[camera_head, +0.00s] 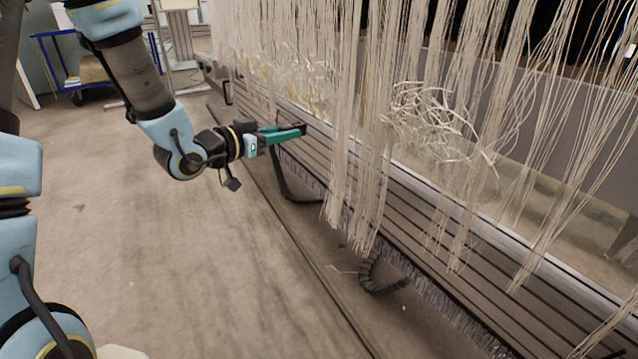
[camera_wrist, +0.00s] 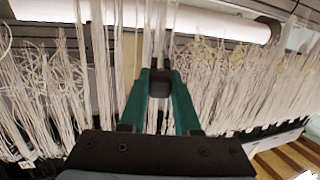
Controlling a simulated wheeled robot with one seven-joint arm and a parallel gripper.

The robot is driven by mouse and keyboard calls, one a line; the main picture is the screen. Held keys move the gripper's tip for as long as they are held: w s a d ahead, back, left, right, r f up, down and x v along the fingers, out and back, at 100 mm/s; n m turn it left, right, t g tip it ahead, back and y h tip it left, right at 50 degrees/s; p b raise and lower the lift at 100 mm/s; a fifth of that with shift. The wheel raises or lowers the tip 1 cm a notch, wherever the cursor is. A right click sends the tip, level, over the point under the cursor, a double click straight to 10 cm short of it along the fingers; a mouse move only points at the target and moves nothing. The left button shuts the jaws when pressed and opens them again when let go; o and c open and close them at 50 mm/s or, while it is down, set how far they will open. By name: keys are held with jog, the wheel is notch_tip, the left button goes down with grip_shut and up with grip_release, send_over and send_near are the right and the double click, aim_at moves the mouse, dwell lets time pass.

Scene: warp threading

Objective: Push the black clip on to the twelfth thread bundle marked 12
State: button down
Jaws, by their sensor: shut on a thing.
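My gripper (camera_head: 303,129) has teal fingers and points right toward the hanging threads. In the wrist view its fingers (camera_wrist: 160,82) converge on a small black clip (camera_wrist: 159,84), which is held between the tips. White thread bundles (camera_head: 345,120) hang in front of the machine. In the wrist view, thread strands (camera_wrist: 132,55) pass close behind the clip; I cannot tell whether the clip touches them. No number 12 mark is readable in either view.
The machine's long slatted front (camera_head: 420,210) runs diagonally to the lower right. Tangled loose threads (camera_head: 435,120) lie behind the hanging bundles. A black cable chain (camera_head: 375,283) sits low by the machine. The floor (camera_head: 190,265) at left is clear. A blue cart (camera_head: 75,60) stands at the back left.

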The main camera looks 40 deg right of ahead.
jog(key=s+d+f+m+g+h+b, duration=0.1)
jog(key=s+d+m+g+h+b, duration=0.25)
jog(key=s, duration=0.55)
jog(key=d+y+b, duration=0.1)
jog(key=d, duration=0.8)
jog(key=shift+d+f+g+b, duration=0.15)
jog(key=shift+g+b, duration=0.15)
jog(key=shift+g, duration=0.15)
jog(key=shift+n, duration=0.25)
jog(key=shift+s+d, duration=0.15)
jog(key=shift+d, duration=2.3)
dwell(0.7)
jog(key=shift+c, duration=0.7)
grip_release()
jog(key=shift+a, duration=0.15)
jog(key=a+p, duration=0.1)
jog(key=a, duration=0.7)
jog(key=shift+w+a, duration=0.25)
jog(key=shift+a, duration=0.15)
dwell(0.6)
